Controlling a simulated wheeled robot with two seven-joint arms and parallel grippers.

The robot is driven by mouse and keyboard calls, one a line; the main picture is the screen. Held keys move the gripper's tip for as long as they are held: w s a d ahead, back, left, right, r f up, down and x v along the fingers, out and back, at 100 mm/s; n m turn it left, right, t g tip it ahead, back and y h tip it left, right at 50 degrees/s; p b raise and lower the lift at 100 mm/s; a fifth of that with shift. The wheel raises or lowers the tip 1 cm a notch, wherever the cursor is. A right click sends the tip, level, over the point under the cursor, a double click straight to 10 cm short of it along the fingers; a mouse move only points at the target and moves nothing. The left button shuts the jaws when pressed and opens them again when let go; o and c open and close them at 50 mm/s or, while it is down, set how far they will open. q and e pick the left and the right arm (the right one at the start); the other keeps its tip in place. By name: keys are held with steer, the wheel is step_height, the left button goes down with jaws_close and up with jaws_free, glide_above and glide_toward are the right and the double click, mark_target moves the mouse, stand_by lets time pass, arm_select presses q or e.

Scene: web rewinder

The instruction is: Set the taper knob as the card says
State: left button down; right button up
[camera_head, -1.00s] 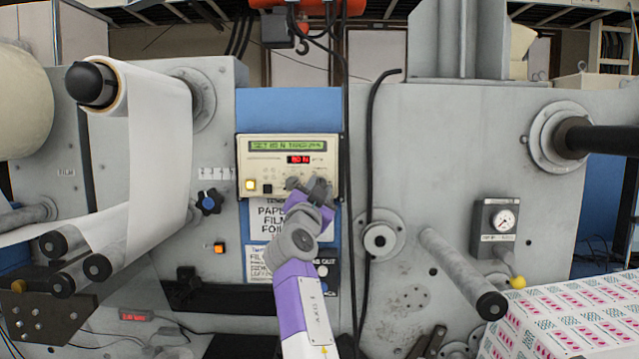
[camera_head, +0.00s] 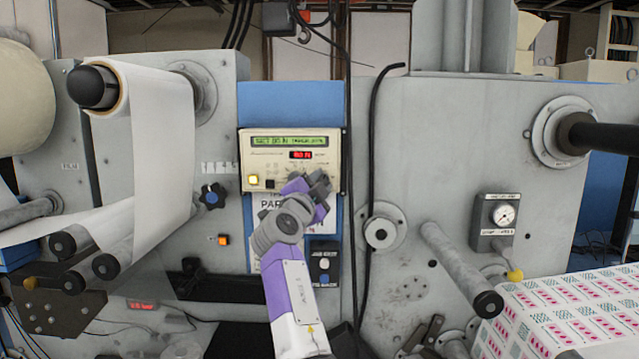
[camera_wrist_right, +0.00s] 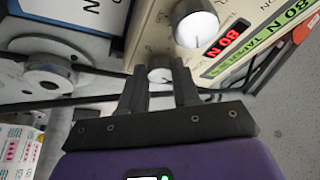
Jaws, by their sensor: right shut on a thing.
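The control panel (camera_head: 268,165) is a cream box with a green text display (camera_head: 290,141) and a red numeric display (camera_head: 301,155). In the right wrist view the red display reads 80 N. My right gripper (camera_head: 312,180) is at the panel's lower right. In the right wrist view its fingers (camera_wrist_right: 160,82) are closed around a small pale knob (camera_wrist_right: 160,74); its label is not legible. A larger knob (camera_wrist_right: 197,26) sits beside it, apart from the fingers. The card (camera_head: 266,202) hangs below the panel, largely hidden by my right arm. My left gripper is not in view.
A black hose (camera_head: 372,150) hangs just right of the panel. A blue star knob (camera_head: 211,197) and a lit orange button (camera_head: 223,240) are on the left. A roller (camera_head: 460,268) projects at right, near a gauge (camera_head: 502,215). A white web roll (camera_head: 150,150) stands at left.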

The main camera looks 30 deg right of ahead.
steer(key=o, duration=1.1)
steer(key=shift+c, duration=0.2)
steer(key=b+v, duration=0.6)
steer(key=v, duration=0.1)
steer(key=shift+a+b, duration=0.25)
steer(key=shift+b, duration=0.05)
steer(key=shift+s+f, duration=0.1)
